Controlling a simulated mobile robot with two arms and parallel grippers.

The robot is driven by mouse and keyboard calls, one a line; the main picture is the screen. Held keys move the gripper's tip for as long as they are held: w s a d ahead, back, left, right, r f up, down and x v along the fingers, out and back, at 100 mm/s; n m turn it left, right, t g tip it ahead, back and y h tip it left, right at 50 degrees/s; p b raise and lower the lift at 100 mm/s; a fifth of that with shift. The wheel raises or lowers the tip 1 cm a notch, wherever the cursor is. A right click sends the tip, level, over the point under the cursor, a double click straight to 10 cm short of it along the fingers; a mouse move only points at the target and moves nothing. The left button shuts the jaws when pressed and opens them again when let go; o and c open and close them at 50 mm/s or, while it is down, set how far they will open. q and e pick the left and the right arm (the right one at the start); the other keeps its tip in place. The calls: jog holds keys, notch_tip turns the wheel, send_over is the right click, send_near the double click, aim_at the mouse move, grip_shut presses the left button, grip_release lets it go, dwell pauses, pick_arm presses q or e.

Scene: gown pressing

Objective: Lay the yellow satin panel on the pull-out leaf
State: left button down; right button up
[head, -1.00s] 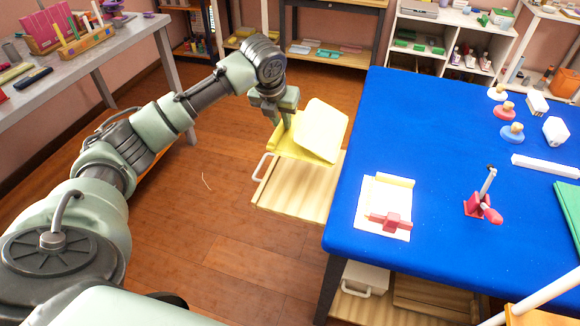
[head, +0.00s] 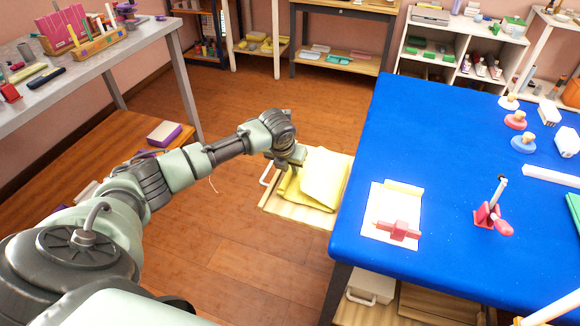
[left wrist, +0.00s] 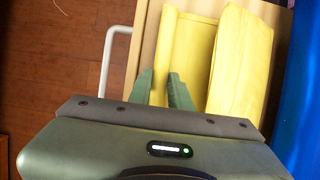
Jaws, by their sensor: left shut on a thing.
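The yellow satin panel (head: 325,178) lies folded over the wooden pull-out leaf (head: 298,212), which sticks out from the left side of the blue table. In the left wrist view the panel (left wrist: 240,62) shows a raised flap on the right and a flatter part on the left, with bare leaf (left wrist: 148,48) beside it. My left gripper (head: 292,166) is at the panel's left part, low over the leaf, and its fingers (left wrist: 162,85) are shut on the panel. Whether the whole panel touches the leaf is hard to tell. My right gripper is not in view.
The blue table (head: 400,120) stands right of the leaf. It holds a white card with a red piece (head: 398,230), a red clamp (head: 490,215) and several stamps. The leaf's white handle (head: 266,174) is at its left end. Open wooden floor lies left of the leaf.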

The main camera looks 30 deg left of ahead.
pick_arm(q)
jog(key=c, duration=1.3)
grip_release()
jog(key=shift+f, duration=0.15)
jog(key=shift+r, duration=0.45)
jog(key=v, duration=1.1)
jog(key=shift+s+r+p, duration=0.25)
jog(key=shift+s+p, duration=0.05)
